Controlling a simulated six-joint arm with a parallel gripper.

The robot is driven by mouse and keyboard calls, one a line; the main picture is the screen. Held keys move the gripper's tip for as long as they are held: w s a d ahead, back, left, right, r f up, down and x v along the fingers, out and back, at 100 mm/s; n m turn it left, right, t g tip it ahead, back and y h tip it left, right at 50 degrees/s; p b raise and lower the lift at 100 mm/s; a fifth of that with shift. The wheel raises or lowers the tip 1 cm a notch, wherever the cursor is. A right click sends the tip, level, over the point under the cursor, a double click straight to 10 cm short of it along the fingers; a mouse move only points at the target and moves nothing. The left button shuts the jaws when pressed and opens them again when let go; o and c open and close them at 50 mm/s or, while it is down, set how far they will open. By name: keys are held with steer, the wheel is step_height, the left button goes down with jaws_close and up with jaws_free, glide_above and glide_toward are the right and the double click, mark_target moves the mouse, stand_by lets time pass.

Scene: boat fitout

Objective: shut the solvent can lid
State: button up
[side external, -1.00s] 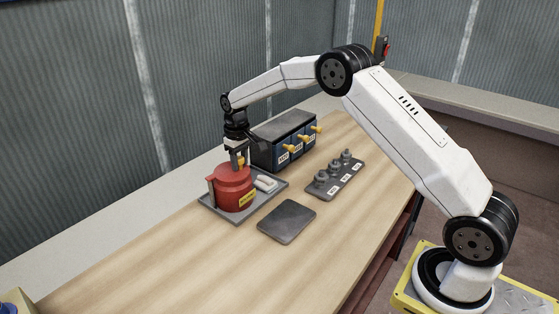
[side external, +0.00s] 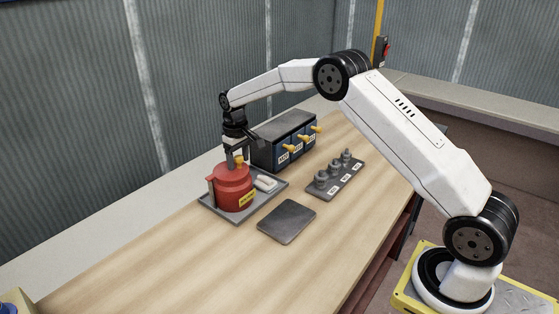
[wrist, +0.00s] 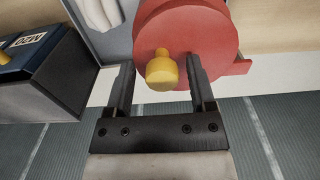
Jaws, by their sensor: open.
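The red solvent can (side external: 235,190) stands upright on a grey tray (side external: 266,204), with a yellow label on its side. In the wrist view the red can (wrist: 190,28) fills the upper middle, and a yellow knob (wrist: 161,72) shows near its rim. In the side view the yellow piece (side external: 239,160) sits at the can's top, beside my fingers. My gripper (wrist: 158,75) is open, with one finger on each side of the yellow knob. I cannot tell whether the fingers touch it, or how far the lid is open.
A white cloth (side external: 265,183) lies on the tray beside the can. A dark box with blue fronts and yellow taps (side external: 284,140) stands close behind. A grey rack with several fittings (side external: 336,176) and a flat dark plate (side external: 287,221) lie to the right. The front of the bench is clear.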

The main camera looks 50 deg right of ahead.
steer(key=shift+r, duration=3.95)
steer(key=shift+s, duration=0.1)
steer(key=shift+s+a, duration=0.4)
steer(key=shift+s, duration=0.25)
steer(key=s+a+f+t, duration=0.1)
steer(key=s+a+f, duration=0.1)
steer(key=s, duration=0.7)
steer(key=s+a+f, duration=0.1)
steer(key=s+a, duration=0.1)
steer(key=s, duration=0.8)
steer(key=s+a+f+t, duration=0.1)
steer(key=s+a+f, duration=0.1)
steer(key=s, duration=0.8)
steer(key=shift+a+f+t, duration=0.3)
steer(key=shift+s, duration=0.1)
